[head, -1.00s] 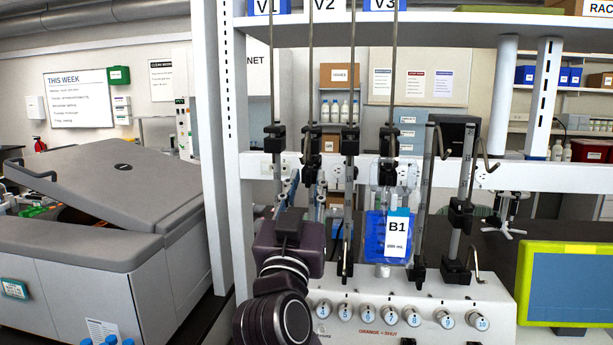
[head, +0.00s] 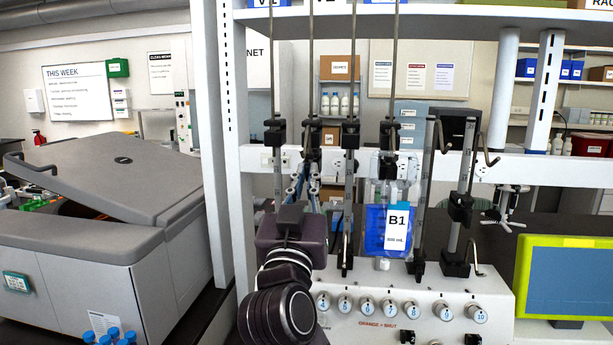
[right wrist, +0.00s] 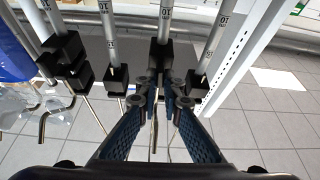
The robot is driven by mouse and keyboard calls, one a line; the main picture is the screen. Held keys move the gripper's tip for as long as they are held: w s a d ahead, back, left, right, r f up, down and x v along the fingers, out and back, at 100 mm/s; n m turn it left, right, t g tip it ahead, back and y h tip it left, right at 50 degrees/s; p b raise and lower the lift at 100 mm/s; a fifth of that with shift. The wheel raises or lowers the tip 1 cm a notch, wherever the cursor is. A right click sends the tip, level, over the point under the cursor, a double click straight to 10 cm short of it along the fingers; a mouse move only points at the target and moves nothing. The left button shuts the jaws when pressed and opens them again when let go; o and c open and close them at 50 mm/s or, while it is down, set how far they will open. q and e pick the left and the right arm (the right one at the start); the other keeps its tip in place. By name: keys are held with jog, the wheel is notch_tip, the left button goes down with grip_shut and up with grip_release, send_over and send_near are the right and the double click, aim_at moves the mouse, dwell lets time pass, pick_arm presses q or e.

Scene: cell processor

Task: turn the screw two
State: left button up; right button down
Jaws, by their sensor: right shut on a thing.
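Several upright metal rods carry black clamps, one of them a clamp (head: 312,133) on a rod just above my right gripper. My right gripper (head: 312,180) reaches up to these rods from the front, its blue fingers partly hidden by my wrist. In the right wrist view its fingers (right wrist: 165,85) meet at the lower front of a black clamp (right wrist: 160,57) on a graduated rod and are shut on its screw. The screw is small and mostly hidden by the fingertips. No number two shows on it. My left gripper is not in view.
A white box with numbered knobs (head: 389,307) stands below the rods. A blue bag labelled B1 (head: 376,232) hangs close to the right. A green-framed screen (head: 570,281) is at the right, a grey machine (head: 90,262) at the left. Bent hooks (right wrist: 52,122) stick out near my fingers.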

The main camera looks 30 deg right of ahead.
jog(key=n+y+p, duration=0.1)
jog(key=n, duration=0.2)
jog(key=shift+r+t+p, duration=0.15)
jog(key=shift+t+p, duration=0.15)
jog(key=shift+t, duration=0.1)
jog(key=n+y+p, duration=0.2)
jog(key=n+p, duration=0.2)
jog(key=n+y+p, duration=0.3)
jog(key=n+p, duration=0.1)
jog(key=n, duration=0.1)
jog(key=shift+s+d+r+t+p, duration=0.1)
jog(key=shift+r+t+p, duration=0.1)
jog(key=shift+t+p, duration=0.2)
jog(key=shift+f+n+y+p, duration=0.2)
jog(key=shift+n+y+p, duration=0.6)
jog(key=shift+n, duration=1)
jog(key=shift+f, duration=0.1)
jog(key=c, duration=2.1)
grip_release()
